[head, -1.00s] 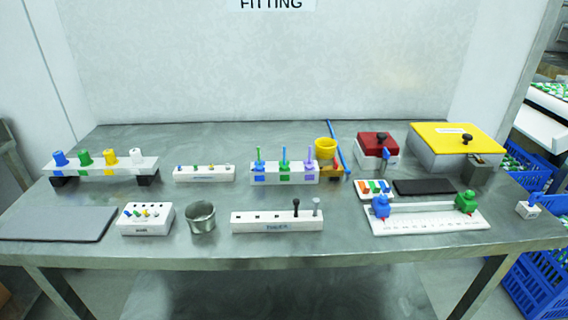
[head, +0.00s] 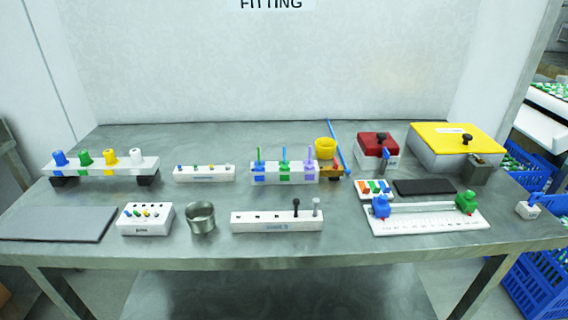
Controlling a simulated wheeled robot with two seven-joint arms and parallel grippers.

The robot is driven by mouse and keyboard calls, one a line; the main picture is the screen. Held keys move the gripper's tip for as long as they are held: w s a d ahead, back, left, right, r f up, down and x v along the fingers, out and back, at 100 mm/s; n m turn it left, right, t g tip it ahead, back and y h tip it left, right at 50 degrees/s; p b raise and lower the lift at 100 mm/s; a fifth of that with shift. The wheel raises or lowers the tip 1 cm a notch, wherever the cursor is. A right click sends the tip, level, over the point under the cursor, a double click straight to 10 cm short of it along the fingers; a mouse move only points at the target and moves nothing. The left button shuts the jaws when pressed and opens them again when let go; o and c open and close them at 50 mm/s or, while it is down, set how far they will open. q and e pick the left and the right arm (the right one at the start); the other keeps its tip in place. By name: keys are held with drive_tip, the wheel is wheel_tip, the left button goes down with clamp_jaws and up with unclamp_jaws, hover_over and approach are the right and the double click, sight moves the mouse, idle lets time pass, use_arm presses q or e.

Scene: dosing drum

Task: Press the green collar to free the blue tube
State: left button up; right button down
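A white block (head: 271,181) stands at the middle back of the table, with three thin upright tubes in it. The blue tube (head: 284,154) is the middle one and stands upright in the block. At its foot, the middle position carries green, with a green patch (head: 284,177) on the block's front; the collar itself is too small to make out clearly. A green tube (head: 258,154) stands left of it and a purple tube (head: 309,155) right of it. Neither of my grippers is in view.
A yellow cup (head: 325,149) and a long leaning blue rod (head: 338,145) stand close right of the block. A white strip with small coloured pegs (head: 204,174) is to its left. A white socket block (head: 276,222) and a metal cup (head: 201,218) stand in front.

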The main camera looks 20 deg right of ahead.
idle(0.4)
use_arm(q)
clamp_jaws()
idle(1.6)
